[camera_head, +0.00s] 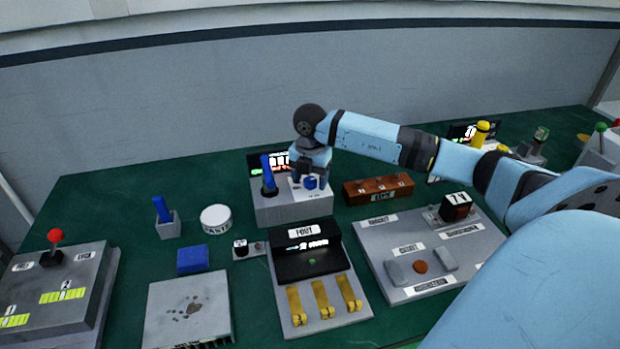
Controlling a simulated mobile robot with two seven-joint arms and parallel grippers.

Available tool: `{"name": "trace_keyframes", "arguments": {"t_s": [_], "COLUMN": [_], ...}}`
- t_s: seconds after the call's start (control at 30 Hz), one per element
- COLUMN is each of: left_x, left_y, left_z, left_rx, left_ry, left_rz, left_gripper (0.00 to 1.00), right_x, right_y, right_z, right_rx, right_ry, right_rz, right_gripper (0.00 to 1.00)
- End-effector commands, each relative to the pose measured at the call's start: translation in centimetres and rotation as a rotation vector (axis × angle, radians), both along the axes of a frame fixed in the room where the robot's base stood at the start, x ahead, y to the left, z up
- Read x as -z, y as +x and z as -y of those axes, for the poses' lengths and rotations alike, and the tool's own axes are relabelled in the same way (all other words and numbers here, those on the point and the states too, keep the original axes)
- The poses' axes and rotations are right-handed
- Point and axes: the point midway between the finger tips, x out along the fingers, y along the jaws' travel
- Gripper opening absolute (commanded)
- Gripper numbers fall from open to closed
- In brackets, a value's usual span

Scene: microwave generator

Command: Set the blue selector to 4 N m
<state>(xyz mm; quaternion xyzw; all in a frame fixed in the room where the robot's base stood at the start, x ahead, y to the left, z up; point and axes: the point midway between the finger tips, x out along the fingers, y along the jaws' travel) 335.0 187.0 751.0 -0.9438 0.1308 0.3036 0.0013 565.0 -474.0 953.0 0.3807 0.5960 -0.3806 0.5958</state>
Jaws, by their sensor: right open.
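A grey box (290,209) stands at the back middle of the green table. On its top is a small blue knob (309,183) on a white plate, which looks like the blue selector. Its setting is too small to read. My right gripper (311,173) points down over this knob, open, with its fingers close to it. I cannot tell whether they touch it. A blue lever (268,174) stands up on the left part of the same box. Behind it is a dark display (262,158), partly hidden by my gripper. My left gripper is not in view.
A brown block (378,189) with several knobs lies right of the box. A panel with yellow levers (322,300) and a grey control panel (385,232) stand in front. At left are a white round button (216,218) and another blue lever (161,209). My right arm covers the right side.

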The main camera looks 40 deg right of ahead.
Motion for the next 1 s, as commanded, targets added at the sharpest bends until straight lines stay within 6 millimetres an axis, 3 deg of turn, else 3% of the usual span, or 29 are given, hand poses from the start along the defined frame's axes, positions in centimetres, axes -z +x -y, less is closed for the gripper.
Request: {"name": "trace_keyframes", "arguments": {"t_s": [0.27,0.47,0.77,1.0], "left_x": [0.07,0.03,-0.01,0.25], "left_y": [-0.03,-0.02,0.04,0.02], "left_z": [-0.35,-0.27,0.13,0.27], "left_rx": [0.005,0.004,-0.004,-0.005], "left_ry": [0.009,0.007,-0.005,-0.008], "left_rz": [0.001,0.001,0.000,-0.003], "left_gripper": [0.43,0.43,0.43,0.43], "right_x": [0.11,0.09,0.08,0.09], "right_y": [0.00,-0.01,-0.01,-0.01], "right_z": [0.00,0.00,0.04,0.09], "right_rx": [0.000,0.000,-0.024,-0.139], "right_ry": [0.000,0.000,-0.001,-0.002], "right_rz": [0.000,0.000,0.000,0.000], "right_gripper": [0.61,0.15,0.14,0.14]}}
